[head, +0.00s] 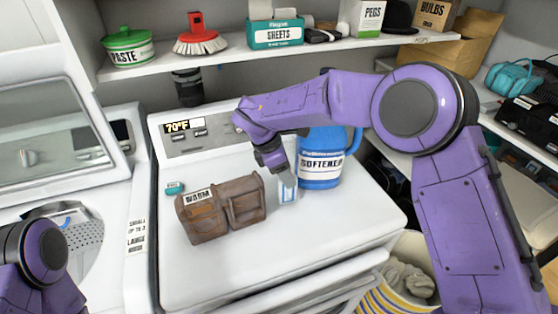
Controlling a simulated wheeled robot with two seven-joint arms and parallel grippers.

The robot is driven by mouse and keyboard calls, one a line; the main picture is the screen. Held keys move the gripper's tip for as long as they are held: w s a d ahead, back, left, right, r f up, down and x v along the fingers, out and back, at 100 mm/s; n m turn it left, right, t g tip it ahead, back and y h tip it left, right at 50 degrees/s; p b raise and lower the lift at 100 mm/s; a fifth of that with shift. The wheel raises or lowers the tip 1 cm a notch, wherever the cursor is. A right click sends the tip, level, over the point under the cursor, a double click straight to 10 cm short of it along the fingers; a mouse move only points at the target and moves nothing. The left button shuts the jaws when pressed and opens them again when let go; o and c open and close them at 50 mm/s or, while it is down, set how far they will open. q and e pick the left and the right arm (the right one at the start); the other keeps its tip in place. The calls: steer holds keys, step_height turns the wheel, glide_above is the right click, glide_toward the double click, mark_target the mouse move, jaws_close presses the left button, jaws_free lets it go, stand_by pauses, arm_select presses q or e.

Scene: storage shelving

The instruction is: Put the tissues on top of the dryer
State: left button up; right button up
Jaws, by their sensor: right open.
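The white dryer (330,230) is the machine in the middle, with a flat, wide top. A small pale blue and white pack (289,193), which looks like the tissues, stands on the dryer top between the brown bag and the blue softener jug. My right gripper (284,176) points down right at the pack's upper end, with its jaws open; its fingers are small and partly hidden, and I cannot tell whether they touch the pack. Part of my left arm shows at the lower left, but its gripper is out of view.
The brown bag (222,209) labelled WARM, the blue softener jug (320,160) and a small teal item (175,188) stand on the dryer. The shelf (220,61) above holds several items. A washer with a raised lid is at left. The dryer's front right is clear.

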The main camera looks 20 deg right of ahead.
steer(key=b+v, duration=0.1)
steer(key=v, duration=0.8)
steer(key=shift+a+r+b, duration=0.2)
steer(key=shift+r+b, duration=0.1)
